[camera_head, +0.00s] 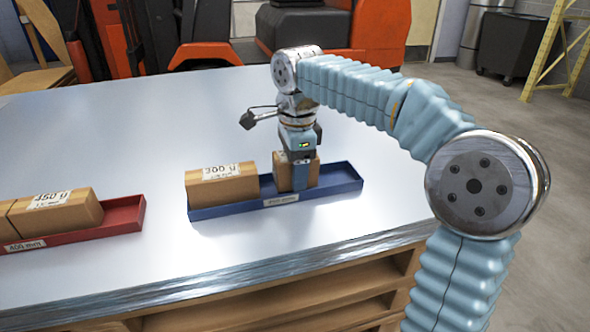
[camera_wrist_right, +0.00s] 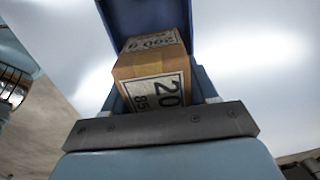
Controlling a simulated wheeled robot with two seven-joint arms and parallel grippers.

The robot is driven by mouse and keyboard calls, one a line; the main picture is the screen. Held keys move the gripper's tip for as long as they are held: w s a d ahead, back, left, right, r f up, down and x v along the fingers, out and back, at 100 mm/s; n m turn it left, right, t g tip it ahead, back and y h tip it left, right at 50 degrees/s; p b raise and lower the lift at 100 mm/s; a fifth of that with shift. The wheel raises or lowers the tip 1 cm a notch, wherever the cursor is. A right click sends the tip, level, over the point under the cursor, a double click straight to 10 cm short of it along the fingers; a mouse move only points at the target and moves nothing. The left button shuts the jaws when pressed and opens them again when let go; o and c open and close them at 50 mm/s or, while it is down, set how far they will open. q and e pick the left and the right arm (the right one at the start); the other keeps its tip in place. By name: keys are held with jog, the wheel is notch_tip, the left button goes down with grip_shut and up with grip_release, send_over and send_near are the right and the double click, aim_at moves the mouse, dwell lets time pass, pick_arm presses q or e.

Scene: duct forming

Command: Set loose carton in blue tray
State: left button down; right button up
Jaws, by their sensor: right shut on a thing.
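My right gripper (camera_head: 300,180) points down over the blue tray (camera_head: 343,182) and is shut on a small brown carton (camera_head: 282,172). The carton looks upright and sits within the tray's outline, right of a larger carton. Its lower edge is hidden behind the tray's front wall, so I cannot tell whether it touches the floor. In the right wrist view the held carton (camera_wrist_right: 152,68) shows printed white labels, with the blue tray (camera_wrist_right: 150,14) behind it. My left gripper is not in view.
A larger brown carton (camera_head: 222,186) fills the left part of the blue tray. The tray's right end is empty. A red tray (camera_head: 124,214) with brown cartons (camera_head: 60,211) stands to the left on the metal table (camera_head: 150,120). An orange forklift (camera_head: 375,30) is behind the table.

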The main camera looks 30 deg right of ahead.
jog(key=o, duration=1.2)
jog(key=f, duration=0.2)
jog(key=f+g, duration=0.1)
jog(key=shift+s+a, duration=0.1)
jog(key=shift+s, duration=0.2)
pick_arm(q)
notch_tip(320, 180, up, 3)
jog(key=p, duration=0.4)
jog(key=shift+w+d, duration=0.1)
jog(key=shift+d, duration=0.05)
pick_arm(e)
jog(key=r, duration=1.3)
jog(key=shift+w+r, duration=0.35)
jog(key=shift+r, duration=0.05)
